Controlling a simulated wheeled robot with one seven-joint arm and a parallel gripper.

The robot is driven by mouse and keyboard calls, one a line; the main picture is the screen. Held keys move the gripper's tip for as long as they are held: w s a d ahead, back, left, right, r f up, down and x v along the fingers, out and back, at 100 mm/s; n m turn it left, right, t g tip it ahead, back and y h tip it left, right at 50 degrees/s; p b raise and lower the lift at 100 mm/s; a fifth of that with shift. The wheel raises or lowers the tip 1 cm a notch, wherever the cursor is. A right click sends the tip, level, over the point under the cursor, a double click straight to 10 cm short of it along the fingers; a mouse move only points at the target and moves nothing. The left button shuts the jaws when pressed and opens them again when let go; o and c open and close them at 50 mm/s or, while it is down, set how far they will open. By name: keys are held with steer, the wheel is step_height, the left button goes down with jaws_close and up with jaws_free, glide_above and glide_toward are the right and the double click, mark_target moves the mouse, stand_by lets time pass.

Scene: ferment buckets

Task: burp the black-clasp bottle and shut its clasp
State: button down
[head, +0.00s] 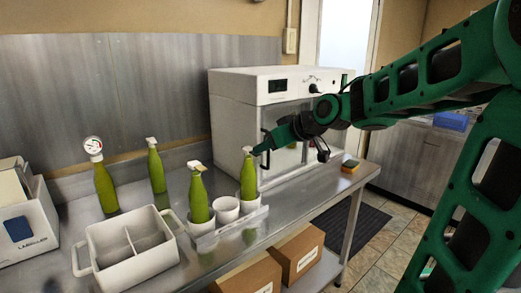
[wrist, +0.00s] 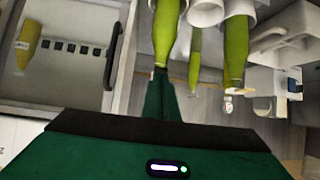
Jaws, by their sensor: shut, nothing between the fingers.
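Several green bottles stand on the steel bench. The right-hand bottle (head: 248,178) stands upright in a white cup of the rack, with a pale top. My gripper (head: 262,150) is shut and empty, its tips close beside that bottle's top. In the wrist view, the shut fingers (wrist: 160,78) meet or overlap the neck end of a bottle (wrist: 164,32); I cannot tell whether they touch. Another bottle (head: 198,200) stands in the rack's left cup with a pale top. Clasp colours are too small to tell, and the near bottle's clasp is hidden in the wrist view.
The rack's middle cup (head: 226,209) is empty. A gauge-topped bottle (head: 106,188) and another bottle (head: 156,170) stand behind. A white divided caddy (head: 95,262) is at front left. A white cabinet (head: 235,110) stands behind my gripper. A sponge (head: 349,167) lies at the bench's right end.

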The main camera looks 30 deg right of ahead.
steer(key=shift+w+a, duration=0.2)
steer(key=shift+w, duration=0.3)
steer(key=v, duration=1.1)
steer(key=shift+s+d, duration=0.3)
steer(key=shift+s, duration=0.15)
steer(key=shift+f, duration=0.2)
